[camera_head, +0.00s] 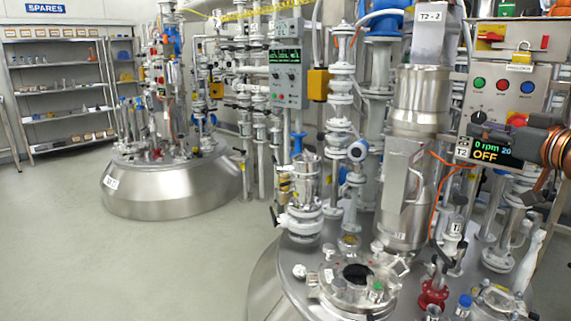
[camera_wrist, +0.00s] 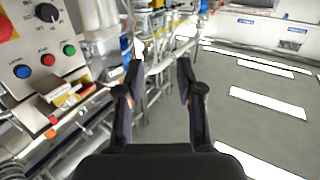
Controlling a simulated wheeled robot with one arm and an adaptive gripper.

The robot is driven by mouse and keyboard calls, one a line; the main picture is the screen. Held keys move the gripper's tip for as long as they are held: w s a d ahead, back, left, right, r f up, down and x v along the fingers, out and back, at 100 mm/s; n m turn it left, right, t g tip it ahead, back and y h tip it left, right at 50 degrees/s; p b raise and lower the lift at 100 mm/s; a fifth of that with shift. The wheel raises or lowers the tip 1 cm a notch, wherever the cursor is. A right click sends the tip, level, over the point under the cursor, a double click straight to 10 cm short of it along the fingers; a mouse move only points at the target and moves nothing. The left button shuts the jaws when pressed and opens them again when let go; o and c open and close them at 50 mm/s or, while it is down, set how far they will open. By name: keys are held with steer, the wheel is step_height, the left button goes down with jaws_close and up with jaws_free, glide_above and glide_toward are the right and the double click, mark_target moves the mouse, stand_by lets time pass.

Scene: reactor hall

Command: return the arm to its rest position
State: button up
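My gripper (camera_wrist: 160,85) shows in the wrist view, with its two dark fingers spread apart and nothing between them. It is open and in the air, facing pipework and the open floor. A control box (camera_wrist: 40,50) with red, green and blue buttons is close by at the left of the wrist view.
A steel reactor (camera_head: 340,270) with a tall motor column (camera_head: 405,160) fills the front right. Its control panel (camera_head: 500,95) reads 0 rpm, OFF. A second reactor (camera_head: 165,185) stands behind left, near shelves (camera_head: 65,90). The floor (camera_head: 50,240) at left is clear.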

steer(key=s+a+r+n+g+y+p, duration=0.1)
steer(key=s+a+g+p, duration=0.15)
steer(key=a, duration=0.55)
steer(key=s+a+r+n+g+y+p, duration=0.1)
steer(key=a+r+n+g+p, duration=0.1)
steer(key=a+p, duration=0.35)
steer(key=s+a+f+g+h+p, duration=0.1)
steer(key=s+a+f+g+p, duration=0.15)
steer(key=a, duration=0.25)
steer(key=s+a+f+g+p, duration=0.1)
steer(key=s+a+f+p, duration=0.15)
steer(key=a, duration=0.25)
steer(key=s+d+f+m+g+h+p, duration=0.1)
steer(key=s+f+m+g+h+p, duration=0.1)
steer(key=s, duration=1)
steer(key=s+f+m+g+h+p, duration=0.3)
steer(key=s+f+g+p, duration=0.4)
steer(key=s+p, duration=0.4)
steer(key=shift+s+d+m+g, duration=0.4)
steer(key=shift+s+m+g, duration=0.1)
steer(key=shift+s+g, duration=0.3)
